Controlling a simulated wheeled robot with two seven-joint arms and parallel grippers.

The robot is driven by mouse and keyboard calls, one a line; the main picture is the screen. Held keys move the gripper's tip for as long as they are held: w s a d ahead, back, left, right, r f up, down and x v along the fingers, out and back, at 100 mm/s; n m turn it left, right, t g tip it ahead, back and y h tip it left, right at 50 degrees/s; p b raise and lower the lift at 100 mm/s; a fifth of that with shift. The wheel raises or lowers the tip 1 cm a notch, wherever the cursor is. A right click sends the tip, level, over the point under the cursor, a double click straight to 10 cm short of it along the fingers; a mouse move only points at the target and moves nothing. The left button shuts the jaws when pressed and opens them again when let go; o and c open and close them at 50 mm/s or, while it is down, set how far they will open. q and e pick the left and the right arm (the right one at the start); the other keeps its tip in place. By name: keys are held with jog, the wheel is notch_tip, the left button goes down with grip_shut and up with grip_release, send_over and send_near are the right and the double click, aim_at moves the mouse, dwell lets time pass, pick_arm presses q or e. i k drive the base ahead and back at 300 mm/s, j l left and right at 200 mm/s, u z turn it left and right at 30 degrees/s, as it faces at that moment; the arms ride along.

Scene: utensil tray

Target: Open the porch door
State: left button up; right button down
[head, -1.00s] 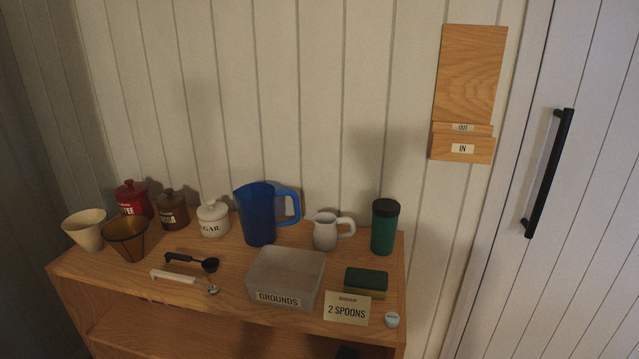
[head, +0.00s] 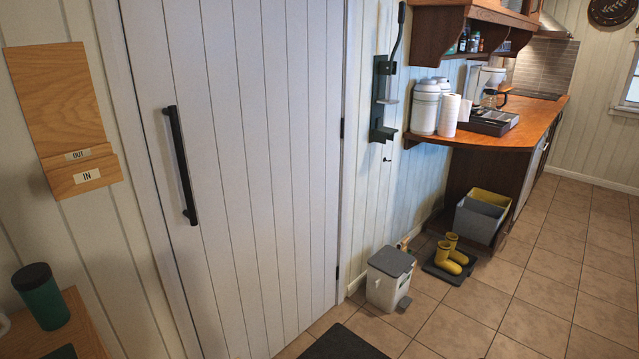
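The porch door (head: 262,190) is a white plank door in the middle left of the head view. It looks shut in its frame. A long black vertical bar handle (head: 181,165) is on its left side. Hinges show as dark marks along its right edge. Neither of my grippers shows in the head view.
A wooden holder (head: 62,118) labelled OUT and IN hangs left of the door. A shelf with a green tumbler (head: 41,296) is at lower left. A pedal bin (head: 389,278), yellow boots (head: 451,254) and a dark mat (head: 343,343) are on the floor. Tiled floor is clear at right.

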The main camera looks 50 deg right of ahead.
aim_at(238, 102)
jog(key=z, duration=1.25)
